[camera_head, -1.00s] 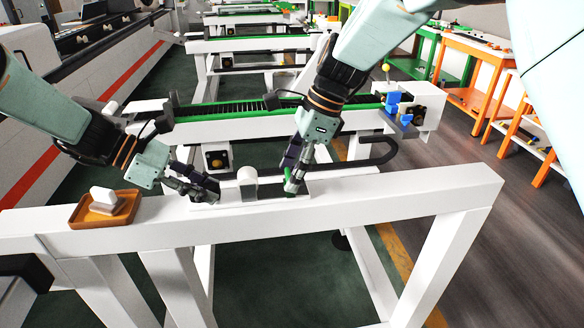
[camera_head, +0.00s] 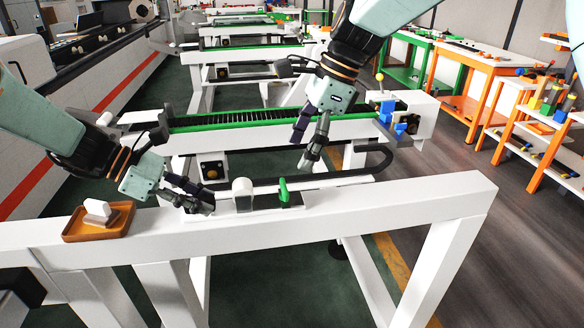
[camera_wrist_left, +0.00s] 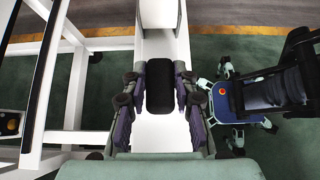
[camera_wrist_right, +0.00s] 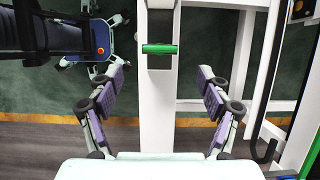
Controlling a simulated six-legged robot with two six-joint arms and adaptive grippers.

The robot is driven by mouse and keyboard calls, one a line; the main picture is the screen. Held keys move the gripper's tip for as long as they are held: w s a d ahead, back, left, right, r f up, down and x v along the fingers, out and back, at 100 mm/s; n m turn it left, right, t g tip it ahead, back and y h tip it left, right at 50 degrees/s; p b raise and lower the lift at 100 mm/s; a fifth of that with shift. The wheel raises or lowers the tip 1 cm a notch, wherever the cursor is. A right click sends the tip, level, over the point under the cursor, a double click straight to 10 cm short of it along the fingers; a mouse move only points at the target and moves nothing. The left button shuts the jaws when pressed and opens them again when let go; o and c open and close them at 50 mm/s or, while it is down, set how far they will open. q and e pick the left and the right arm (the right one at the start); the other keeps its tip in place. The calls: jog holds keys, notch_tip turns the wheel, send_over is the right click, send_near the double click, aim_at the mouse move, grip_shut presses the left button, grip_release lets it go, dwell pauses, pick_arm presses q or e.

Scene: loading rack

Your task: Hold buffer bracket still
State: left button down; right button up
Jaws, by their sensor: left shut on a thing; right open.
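The buffer bracket seems to be the low fixture on the white beam, with a white rounded block (camera_head: 242,194), an upright green handle (camera_head: 284,192) and a black block (camera_wrist_left: 160,87). My left gripper (camera_head: 205,203) is down at its left end, shut on the black block, which sits between its fingers in the left wrist view. My right gripper (camera_head: 306,152) is open and empty, above and slightly right of the green handle. The right wrist view shows the handle (camera_wrist_right: 160,49) ahead of the spread fingers. The left fingers partly hide the bracket's left end in the head view.
An orange-brown tray (camera_head: 70,238) holding a white piece (camera_head: 97,210) stands on the beam at the left. A conveyor with green edges (camera_head: 240,120) runs behind. The beam (camera_head: 400,197) is clear to the right. Orange shelves (camera_head: 540,125) stand at the far right.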

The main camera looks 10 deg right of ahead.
jog(key=shift+v, duration=2.2)
pick_arm(q)
jog(key=c, duration=1)
grip_release()
jog(key=v, duration=1.2)
jog(key=shift+d, duration=0.1)
